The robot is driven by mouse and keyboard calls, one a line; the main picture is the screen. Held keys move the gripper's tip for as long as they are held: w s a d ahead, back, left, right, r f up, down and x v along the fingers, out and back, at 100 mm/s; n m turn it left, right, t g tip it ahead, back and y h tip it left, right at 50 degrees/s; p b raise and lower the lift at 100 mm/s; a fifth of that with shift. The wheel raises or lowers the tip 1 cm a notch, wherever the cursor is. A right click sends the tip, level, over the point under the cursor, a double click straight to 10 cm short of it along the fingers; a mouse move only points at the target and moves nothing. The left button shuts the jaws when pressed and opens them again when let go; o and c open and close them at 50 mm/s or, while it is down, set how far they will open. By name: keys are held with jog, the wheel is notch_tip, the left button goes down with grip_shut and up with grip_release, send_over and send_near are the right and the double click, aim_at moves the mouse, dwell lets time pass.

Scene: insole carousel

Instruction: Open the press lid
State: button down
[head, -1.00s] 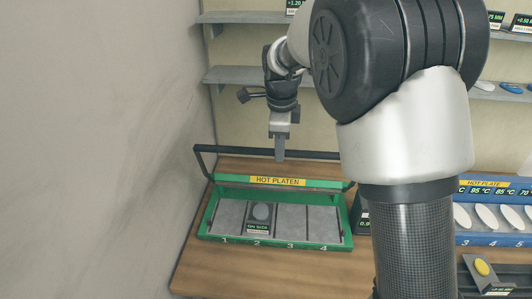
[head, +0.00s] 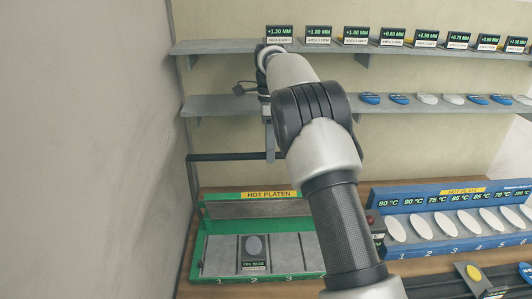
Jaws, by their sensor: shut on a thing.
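The press (head: 203,246) is a green frame at the lower left with a yellow HOT PLATEN label (head: 268,195) along its back. Its numbered grey slots are uncovered, and one holds a dark insole with a small display (head: 254,252). A dark handle bar (head: 222,157) rises above the back of the press on a side arm; its right part is hidden behind my arm. My gripper (head: 270,153) points down at the bar and is shut on it; the contact itself is small and partly hidden.
A blue hot plate rack (head: 420,193) with several white insoles stands to the right. Two shelves (head: 215,106) with insoles and displays run along the back wall. A grey wall closes the left side. A yellow button (head: 473,273) is at the lower right.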

jog(key=shift+w+d+f+g, duration=0.1)
jog(key=shift+w+f+g, duration=0.3)
jog(key=shift+w+f, duration=0.2)
jog(key=c, duration=1.9)
grip_release()
jog(key=shift+o, duration=1.3)
jog(key=shift+w, duration=0.25)
jog(key=shift+r, duration=0.2)
jog(key=shift+s+r, duration=0.1)
